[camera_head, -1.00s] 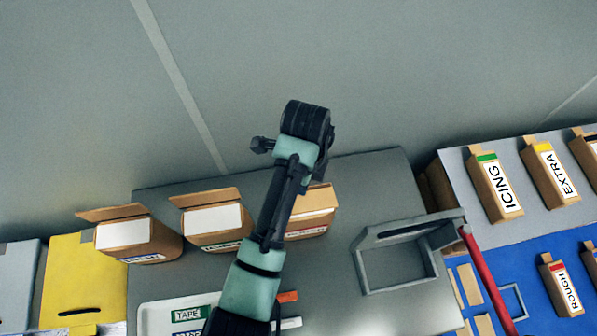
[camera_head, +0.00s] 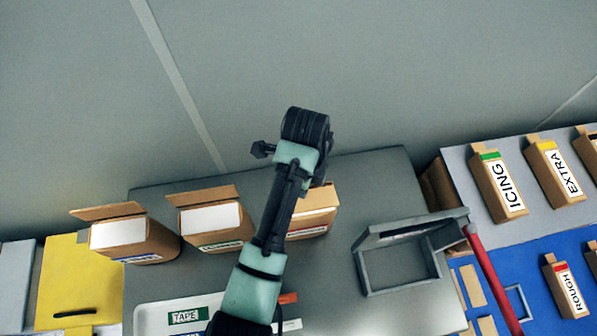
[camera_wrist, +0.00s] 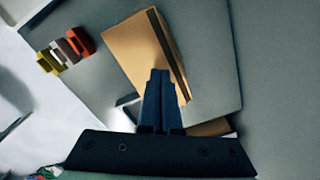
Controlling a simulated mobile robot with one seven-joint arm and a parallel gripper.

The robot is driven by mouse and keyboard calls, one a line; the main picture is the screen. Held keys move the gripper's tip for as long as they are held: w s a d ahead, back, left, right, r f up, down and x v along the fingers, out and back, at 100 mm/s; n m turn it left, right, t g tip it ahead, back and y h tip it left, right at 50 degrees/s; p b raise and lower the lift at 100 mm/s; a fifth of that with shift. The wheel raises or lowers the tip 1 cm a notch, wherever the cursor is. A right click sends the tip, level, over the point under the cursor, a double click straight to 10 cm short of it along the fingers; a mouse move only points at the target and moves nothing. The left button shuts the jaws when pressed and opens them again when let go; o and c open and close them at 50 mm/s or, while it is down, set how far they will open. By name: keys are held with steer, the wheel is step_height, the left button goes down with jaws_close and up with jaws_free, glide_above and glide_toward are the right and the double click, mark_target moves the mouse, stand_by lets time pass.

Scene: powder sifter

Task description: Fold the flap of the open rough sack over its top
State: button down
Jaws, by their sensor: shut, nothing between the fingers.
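The rough sack (camera_head: 318,199) is the brown one with a red-banded label, right of two other sacks and partly behind my arm in the head view. Its top shows as a brown panel, with no white contents visible. In the wrist view a brown panel (camera_wrist: 138,48) with a dark strip along its right edge lies under my gripper (camera_wrist: 160,72). The fingers are shut and empty, with their tips over the panel's middle; whether they touch it I cannot tell. In the head view my fingers are hidden behind my arm.
Two sacks (camera_head: 123,237) (camera_head: 212,222) stand to the left, flaps up and white tops showing. A white tray with a TAPE label (camera_head: 150,318) lies in front. A grey frame (camera_head: 365,262) stands to the right, beside a red bar (camera_head: 490,270). Labelled sacks stand farther right.

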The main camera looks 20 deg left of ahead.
steer(key=shift+f+b, duration=0.45)
steer(key=shift+f, duration=0.4)
step_height(320, 180, up, 9)
steer(key=p, duration=0.9)
steer(key=shift+r, duration=0.1)
